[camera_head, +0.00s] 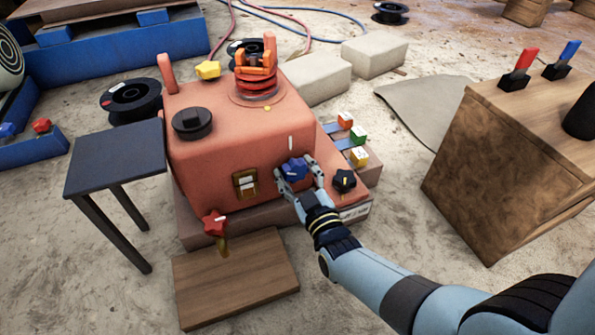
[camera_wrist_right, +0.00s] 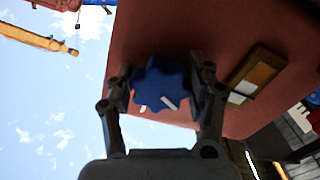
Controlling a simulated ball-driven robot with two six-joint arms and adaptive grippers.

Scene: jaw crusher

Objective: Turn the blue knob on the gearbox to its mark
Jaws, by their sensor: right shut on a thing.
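The gearbox (camera_head: 230,140) is a salmon-red housing on a low plinth in the middle of the head view. The blue knob (camera_head: 294,168) is on its front face, lobed, with a white pointer line. A white mark (camera_head: 290,143) is on the housing just above the knob. My right gripper (camera_head: 293,175) is shut on the blue knob. In the right wrist view, its fingers (camera_wrist_right: 165,92) sit on both sides of the knob (camera_wrist_right: 160,82), whose white line slants. The fingers partly hide the knob's sides. My left gripper is not in view.
A red knob (camera_head: 214,222), a black knob (camera_head: 344,180) and a yellow knob (camera_head: 207,70) are around the gearbox. A dark side table (camera_head: 115,158) stands left, a wooden board (camera_head: 235,280) lies in front, and a wooden crate (camera_head: 500,160) stands right.

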